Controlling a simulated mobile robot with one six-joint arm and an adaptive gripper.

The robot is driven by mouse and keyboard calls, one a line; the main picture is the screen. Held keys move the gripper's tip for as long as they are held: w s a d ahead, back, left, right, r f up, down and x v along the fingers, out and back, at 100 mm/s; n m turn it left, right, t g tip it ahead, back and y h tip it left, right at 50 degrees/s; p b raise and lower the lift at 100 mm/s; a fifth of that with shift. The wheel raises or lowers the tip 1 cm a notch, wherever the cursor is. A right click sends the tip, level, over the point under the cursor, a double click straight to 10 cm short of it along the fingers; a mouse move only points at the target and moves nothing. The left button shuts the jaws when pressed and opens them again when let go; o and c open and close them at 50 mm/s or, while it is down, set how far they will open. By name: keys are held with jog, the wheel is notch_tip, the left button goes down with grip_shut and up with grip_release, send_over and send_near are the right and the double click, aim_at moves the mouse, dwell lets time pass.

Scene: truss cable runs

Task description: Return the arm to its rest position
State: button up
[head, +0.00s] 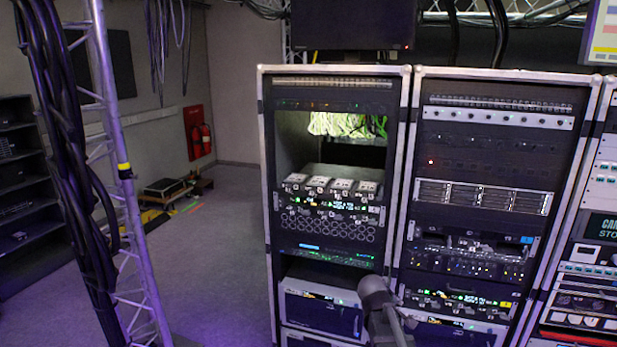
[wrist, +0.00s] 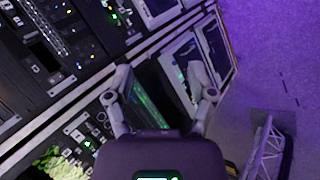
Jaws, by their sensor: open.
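My gripper (wrist: 160,74) shows in the wrist view with its two grey fingers spread apart. Nothing is between the fingers; the rack front shows behind them. In the head view a grey part of my arm (head: 377,294) rises from the bottom edge, in front of the lower part of the racks. The gripper's fingers cannot be made out in the head view. Whether the fingers touch the rack cannot be told, but they look apart from it.
The left rack (head: 263,200) has an open bay with green cables (head: 335,124). The right rack (head: 405,190) stands beside it. A truss with black cables (head: 65,150) stands at the left. Floor (head: 225,235) between truss and racks is clear. A fire extinguisher (head: 205,137) hangs behind.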

jog(key=s+a+f+m+g+y, duration=0.2)
jog(key=s+a+m+y, duration=0.1)
jog(key=s, duration=0.5)
jog(key=s+a+f+m+g+y+b, duration=0.1)
jog(key=s+a+f+m+g+y, duration=0.1)
jog(key=s, duration=0.7)
jog(key=shift+s+a+f+m+g+y, duration=0.4)
jog(key=shift+a+f+m, duration=0.3)
jog(key=shift+a+m, duration=0.6)
jog(key=shift+w, duration=0.15)
